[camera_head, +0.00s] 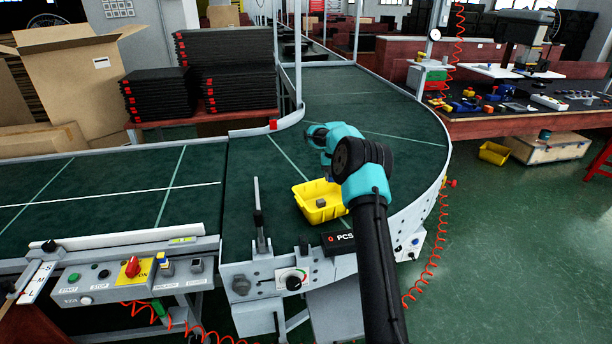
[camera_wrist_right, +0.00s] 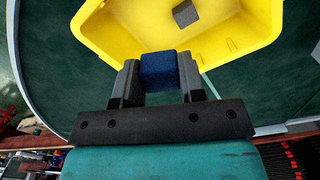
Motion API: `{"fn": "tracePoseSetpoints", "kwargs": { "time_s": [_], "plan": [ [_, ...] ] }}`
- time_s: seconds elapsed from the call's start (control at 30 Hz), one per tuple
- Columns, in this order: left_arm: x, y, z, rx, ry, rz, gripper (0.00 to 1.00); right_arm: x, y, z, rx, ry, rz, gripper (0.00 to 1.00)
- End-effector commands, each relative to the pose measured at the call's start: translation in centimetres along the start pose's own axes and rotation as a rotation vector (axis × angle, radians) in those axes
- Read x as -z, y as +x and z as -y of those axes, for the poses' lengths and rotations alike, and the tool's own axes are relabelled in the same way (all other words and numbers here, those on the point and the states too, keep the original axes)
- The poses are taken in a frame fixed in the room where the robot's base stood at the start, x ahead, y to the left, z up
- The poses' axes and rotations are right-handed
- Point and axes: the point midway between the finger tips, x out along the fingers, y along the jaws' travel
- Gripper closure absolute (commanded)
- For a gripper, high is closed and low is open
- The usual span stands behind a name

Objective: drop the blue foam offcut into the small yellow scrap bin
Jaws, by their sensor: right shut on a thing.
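The blue foam offcut (camera_wrist_right: 158,72) is a dark blue block held between the two dark fingers of my right gripper (camera_wrist_right: 159,66). In the wrist view it overlaps the near rim of the small yellow scrap bin (camera_wrist_right: 110,32); its height above the rim is hard to judge. In the head view the yellow bin (camera_head: 326,214) sits on the green conveyor curve, just left of my right wrist. A grey block (camera_head: 320,202) lies inside the bin and also shows in the wrist view (camera_wrist_right: 185,13). The foam cannot be made out in the head view. My left gripper is out of view.
A black PCS box (camera_head: 340,240) stands at the conveyor's near edge, with a metal post (camera_head: 258,215) left of the bin. A low rail follows the outer curve. The belt (camera_head: 115,190) to the left is clear. Another yellow bin (camera_head: 494,152) is on the floor.

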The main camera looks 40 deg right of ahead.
Motion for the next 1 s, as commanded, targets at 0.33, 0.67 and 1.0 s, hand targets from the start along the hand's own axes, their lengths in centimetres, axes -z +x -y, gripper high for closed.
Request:
{"fn": "tracePoseSetpoints", "kwargs": {
  "time_s": [0.33, 0.67, 1.0],
  "plan": [
    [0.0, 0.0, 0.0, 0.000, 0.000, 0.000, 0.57, 0.0, 0.0, 0.0, 0.000, 0.000, 0.000, 0.85],
    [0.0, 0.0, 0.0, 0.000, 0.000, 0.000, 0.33, 0.0, 0.4, 0.0, 0.000, 0.000, 0.001, 0.85],
    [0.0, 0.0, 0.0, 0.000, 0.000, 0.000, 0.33, -0.1, 3.4, 0.0, 0.000, 0.000, 0.002, 0.85]
  ]
}}
